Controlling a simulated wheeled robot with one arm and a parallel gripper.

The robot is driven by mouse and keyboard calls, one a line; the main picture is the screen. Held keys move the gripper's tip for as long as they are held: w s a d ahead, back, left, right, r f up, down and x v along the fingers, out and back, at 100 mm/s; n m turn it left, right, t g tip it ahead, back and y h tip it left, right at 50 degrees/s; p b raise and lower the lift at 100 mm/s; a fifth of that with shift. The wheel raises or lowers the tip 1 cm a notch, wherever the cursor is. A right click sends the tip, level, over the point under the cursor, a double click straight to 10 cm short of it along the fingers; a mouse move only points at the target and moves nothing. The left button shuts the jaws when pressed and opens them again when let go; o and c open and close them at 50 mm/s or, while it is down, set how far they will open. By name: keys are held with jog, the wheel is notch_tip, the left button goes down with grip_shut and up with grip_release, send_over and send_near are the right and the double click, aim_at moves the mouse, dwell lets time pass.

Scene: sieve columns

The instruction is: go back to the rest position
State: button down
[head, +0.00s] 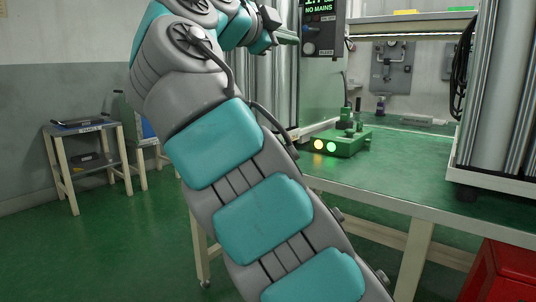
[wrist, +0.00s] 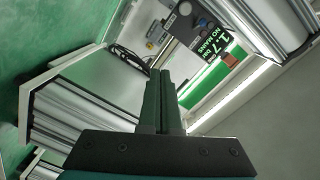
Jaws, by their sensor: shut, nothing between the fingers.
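My gripper (wrist: 158,82) points away from the wrist camera, its two dark green fingers side by side and together, with nothing between them. In the head view my gripper (head: 290,38) is raised high at the top centre, at the end of my grey and teal arm. It is in front of the silver columns and left of the control box (head: 323,28), which also shows in the wrist view (wrist: 188,22). From the head view I cannot tell its distance from the columns.
A green-topped bench (head: 400,170) holds a green block with two lit lamps (head: 340,143). Tall silver columns (head: 498,90) stand at the right. A red box (head: 505,272) is at the lower right, and a small side table (head: 82,128) at the left. The floor on the left is clear.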

jog(key=d+f+n+g+p, duration=0.1)
jog(key=d+f+n+g, duration=0.25)
jog(key=d, duration=0.45)
jog(key=s+d+f+n+g+y+p, duration=0.1)
jog(key=s+d+f+n+g, duration=0.1)
jog(key=s+d+f, duration=0.35)
jog(key=s+d+f+n+g+y+p, duration=0.1)
jog(key=s+d+f+n+g, duration=0.15)
jog(key=f, duration=0.55)
jog(key=s+d+f+n+g+y+p, duration=0.1)
jog(key=s+d+f+n, duration=0.15)
jog(key=d+f, duration=0.3)
jog(key=s+a+f+n+g+y, duration=0.2)
jog(key=s+a+f+n, duration=0.1)
jog(key=s+f, duration=0.6)
jog(key=s+a+f+n+g+y+p, duration=0.1)
jog(key=s+a+f+n+g+y, duration=0.1)
jog(key=s+f, duration=0.7)
jog(key=s+a+f+n+g+y+p, duration=0.1)
jog(key=s+a+f+n+g+y, duration=0.1)
jog(key=s+f, duration=0.7)
jog(key=s+a+n+y, duration=0.1)
jog(key=s+a+n, duration=0.1)
jog(key=s+a, duration=0.1)
jog(key=shift+s+a+g+y, duration=0.25)
jog(key=shift+g+y, duration=0.05)
jog(key=shift+y, duration=0.1)
jog(key=shift+w, duration=0.1)
